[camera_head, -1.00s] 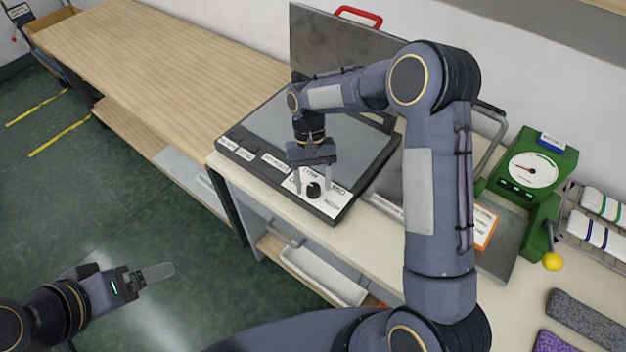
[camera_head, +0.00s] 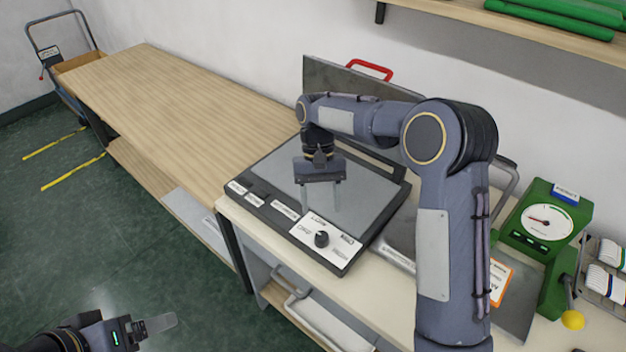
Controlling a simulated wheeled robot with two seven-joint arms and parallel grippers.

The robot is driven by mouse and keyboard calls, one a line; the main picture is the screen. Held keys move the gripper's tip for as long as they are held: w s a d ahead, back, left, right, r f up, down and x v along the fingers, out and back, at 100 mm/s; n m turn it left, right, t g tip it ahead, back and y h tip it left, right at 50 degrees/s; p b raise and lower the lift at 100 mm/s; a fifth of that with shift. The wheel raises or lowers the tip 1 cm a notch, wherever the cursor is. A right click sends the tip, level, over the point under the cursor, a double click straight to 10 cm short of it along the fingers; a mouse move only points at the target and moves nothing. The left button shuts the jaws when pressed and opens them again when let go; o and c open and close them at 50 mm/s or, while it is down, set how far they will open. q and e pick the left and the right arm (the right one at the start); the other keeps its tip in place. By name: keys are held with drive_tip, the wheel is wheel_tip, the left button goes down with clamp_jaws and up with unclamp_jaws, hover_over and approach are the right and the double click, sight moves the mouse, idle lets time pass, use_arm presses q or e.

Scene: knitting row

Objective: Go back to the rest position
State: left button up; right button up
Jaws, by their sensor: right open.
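My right gripper (camera_head: 320,203) hangs over the dark plate of a flat black machine (camera_head: 378,222) with its fingers apart and nothing between them. A black knob (camera_head: 321,239) sits on the machine's white control panel, just in front of the fingers and apart from them. My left gripper (camera_head: 158,324) is at the bottom left, over the floor. Its finger shows from the side, so its opening cannot be judged.
A long wooden table (camera_head: 165,105) runs to the back left. A green dial scale (camera_head: 545,225) with a yellow-knobbed lever stands at the right. The machine's raised lid has a red handle (camera_head: 370,69). A shelf (camera_head: 470,12) with green rolls is above.

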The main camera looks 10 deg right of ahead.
drive_tip(key=s+d+r+t+y, duration=0.2)
drive_tip(key=s+d+r+t, duration=0.2)
drive_tip(key=s+d+r, duration=0.5)
drive_tip(key=s+a+f+t+y, duration=0.1)
drive_tip(key=s+t, duration=0.5)
drive_tip(key=s, duration=1)
drive_tip(key=shift+s+a, duration=0.3)
drive_tip(key=shift+a, duration=0.1)
drive_tip(key=shift+f, duration=0.1)
